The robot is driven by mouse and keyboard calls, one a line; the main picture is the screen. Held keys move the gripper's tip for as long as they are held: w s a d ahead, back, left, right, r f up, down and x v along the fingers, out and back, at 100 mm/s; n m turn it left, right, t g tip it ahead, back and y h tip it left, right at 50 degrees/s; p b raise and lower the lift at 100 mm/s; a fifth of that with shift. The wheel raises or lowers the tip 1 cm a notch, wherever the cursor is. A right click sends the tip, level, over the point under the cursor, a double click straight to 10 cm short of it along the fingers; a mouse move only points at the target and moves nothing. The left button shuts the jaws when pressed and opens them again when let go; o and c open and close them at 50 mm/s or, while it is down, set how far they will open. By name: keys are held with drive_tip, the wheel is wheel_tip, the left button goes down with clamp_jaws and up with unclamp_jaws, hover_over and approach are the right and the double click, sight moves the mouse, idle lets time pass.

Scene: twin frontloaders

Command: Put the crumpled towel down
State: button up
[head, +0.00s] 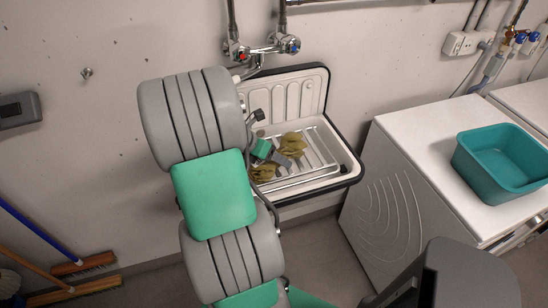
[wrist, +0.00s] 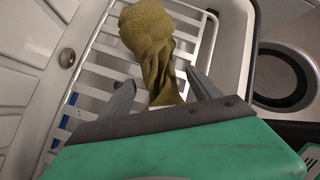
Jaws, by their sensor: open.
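The crumpled towel (wrist: 150,45) is olive-yellow and bunched up. In the wrist view it lies on the white wire rack (wrist: 95,68) in the sink, its near end between my fingers. My gripper (wrist: 165,85) is open, with one finger on each side of the towel and gaps beside it. In the head view my gripper (head: 278,157) is over the rack, and the towel (head: 292,144) shows on both sides of it. The part of the towel under my gripper is hidden.
The white sink (head: 335,150) has a dark rim and a tap (head: 262,50) above it. A white washing machine (head: 385,195) stands to the right with a teal basin (head: 500,165) on top. Brooms (head: 75,285) lean at the lower left.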

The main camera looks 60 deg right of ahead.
drive_tip(key=p+v, duration=0.1)
drive_tip(key=v, duration=1.1)
drive_tip(key=shift+a, duration=0.15)
drive_tip(key=w+a+m+t+y, duration=0.2)
drive_tip(key=w+a+m+t, duration=0.55)
drive_tip(key=a, duration=0.95)
drive_tip(key=w+a+m+y, duration=0.1)
drive_tip(key=a+m+y, duration=0.3)
drive_tip(key=a, duration=1.5)
drive_tip(key=m, duration=0.4)
drive_tip(key=shift+r, duration=0.35)
drive_tip(key=shift+a+t, duration=0.1)
drive_tip(key=shift+t, duration=0.15)
drive_tip(key=shift+c, duration=0.2)
